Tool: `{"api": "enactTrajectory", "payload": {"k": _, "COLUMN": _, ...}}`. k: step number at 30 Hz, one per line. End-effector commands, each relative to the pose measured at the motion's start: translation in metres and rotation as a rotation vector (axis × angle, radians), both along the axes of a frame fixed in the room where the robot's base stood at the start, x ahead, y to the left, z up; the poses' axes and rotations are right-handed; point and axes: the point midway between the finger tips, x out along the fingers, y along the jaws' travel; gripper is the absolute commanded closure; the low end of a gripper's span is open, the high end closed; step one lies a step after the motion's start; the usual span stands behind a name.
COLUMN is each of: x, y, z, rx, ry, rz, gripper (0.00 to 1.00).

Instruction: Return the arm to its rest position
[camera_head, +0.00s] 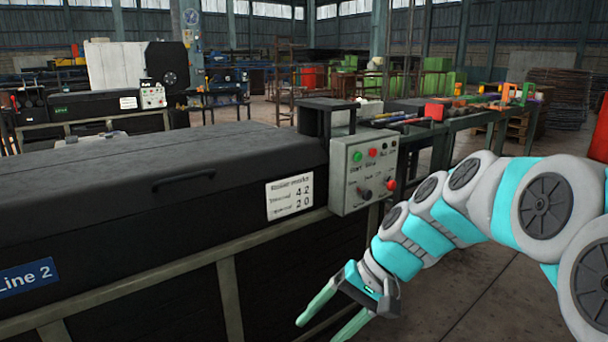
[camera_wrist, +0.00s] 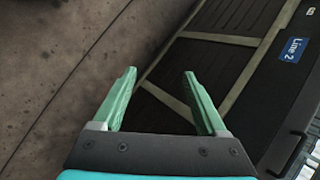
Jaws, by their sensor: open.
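My gripper (camera_head: 332,317) hangs low in front of the black machine, to the right of the middle of the head view, with its green fingers pointing down and left. In the wrist view my gripper (camera_wrist: 160,88) has its two fingers spread apart with nothing between them. Beyond the fingers are the bare floor (camera_wrist: 70,70) and the machine's side frame (camera_wrist: 215,39). My arm reaches in from the right edge of the head view, bent downward.
The black machine (camera_head: 130,180) labelled Line 2 fills the left front. Its grey control box (camera_head: 362,165) with buttons and knobs stands near my forearm. A workbench (camera_head: 480,115) with several coloured items is behind my arm. Open floor (camera_head: 480,290) lies below the arm.

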Motion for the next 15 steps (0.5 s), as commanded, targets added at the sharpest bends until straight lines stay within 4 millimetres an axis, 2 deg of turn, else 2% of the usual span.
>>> {"api": "enactTrajectory", "payload": {"k": 1, "x": -0.023, "y": -0.003, "z": -0.006, "rx": -0.055, "ry": 0.005, "rz": 0.025, "gripper": 0.25}}
{"api": "enactTrajectory", "payload": {"k": 6, "x": -0.094, "y": -0.026, "z": -0.033, "rx": -0.241, "ry": 0.028, "rz": 0.093, "gripper": 0.25}}
{"api": "enactTrajectory", "payload": {"k": 12, "x": -0.165, "y": -0.069, "z": -0.059, "rx": -0.449, "ry": 0.043, "rz": 0.148, "gripper": 0.25}}
{"api": "enactTrajectory", "payload": {"k": 15, "x": -0.192, "y": -0.088, "z": -0.069, "rx": -0.527, "ry": 0.052, "rz": 0.165, "gripper": 0.25}}
